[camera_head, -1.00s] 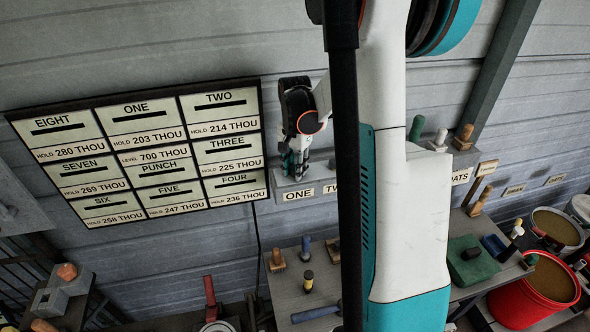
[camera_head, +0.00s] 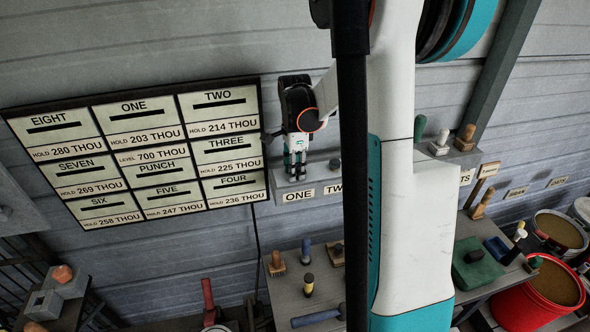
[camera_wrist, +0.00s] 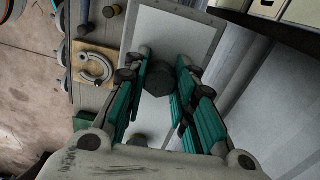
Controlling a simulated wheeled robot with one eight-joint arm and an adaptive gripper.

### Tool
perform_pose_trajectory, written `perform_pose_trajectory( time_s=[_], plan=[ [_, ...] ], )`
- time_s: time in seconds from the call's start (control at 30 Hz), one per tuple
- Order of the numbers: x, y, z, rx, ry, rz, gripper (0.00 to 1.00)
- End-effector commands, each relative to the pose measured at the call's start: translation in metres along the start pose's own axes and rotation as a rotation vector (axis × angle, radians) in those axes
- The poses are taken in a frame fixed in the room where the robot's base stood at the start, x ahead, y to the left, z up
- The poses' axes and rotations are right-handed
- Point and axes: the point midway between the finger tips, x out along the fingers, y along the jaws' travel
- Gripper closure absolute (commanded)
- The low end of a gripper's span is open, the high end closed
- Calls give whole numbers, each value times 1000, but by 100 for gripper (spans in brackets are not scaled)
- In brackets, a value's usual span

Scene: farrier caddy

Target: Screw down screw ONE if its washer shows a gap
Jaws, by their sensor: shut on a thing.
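The screw labelled ONE is largely hidden by my gripper (camera_head: 296,177) in the head view, above the ONE label (camera_head: 298,195) on the grey ledge (camera_head: 278,186). In the wrist view a dark, many-sided screw head (camera_wrist: 158,82) sits between the green fingers of my gripper (camera_wrist: 163,66), which is shut on it. The fingers point down at the ledge top. The washer under this head is hidden, so I cannot tell whether it shows a gap. A second screw (camera_head: 335,164) stands to the right, by the TWO label.
A wall board (camera_head: 140,155) of numbered cards hangs left of the ledge. Below stands a bench (camera_head: 285,300) with brushes and handled tools. A red bucket (camera_head: 528,308) stands at right. My arm hides part of the ledge.

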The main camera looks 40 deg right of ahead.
Motion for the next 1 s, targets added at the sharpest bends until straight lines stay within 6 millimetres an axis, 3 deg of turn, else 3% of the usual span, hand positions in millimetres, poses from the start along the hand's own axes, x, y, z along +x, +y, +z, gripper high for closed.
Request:
perform_pose_trajectory(
  time_s=[0.3,0.5,1.0],
  plan=[
    [2,2,0,16,0,3,100],
    [3,2,0,217,0,3,100],
    [2,2,0,215,0,3,100]
  ],
)
